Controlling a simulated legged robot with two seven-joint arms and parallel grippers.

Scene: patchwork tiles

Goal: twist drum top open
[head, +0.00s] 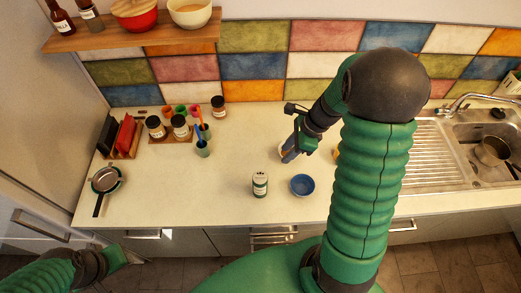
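A small white and green canister (260,185), the likeliest drum, stands upright near the front of the counter. Its top looks pale, and I cannot tell whether a separate lid is on it. My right gripper (289,155) is behind and to the right of it, apart from it, pointing down over the counter. A small pale round thing (282,150) is partly hidden by that gripper; I cannot tell whether they touch. My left gripper (128,257) is low at the left, in front of the counter, away from everything on it. The finger openings are too small to read.
A blue bowl (302,185) stands just right of the canister. Jars (156,127), cups (203,148), a red rack (126,133) and a pan (104,180) fill the left. The sink (480,140) is at right. The counter's middle-left is clear. A shelf (140,35) hangs above.

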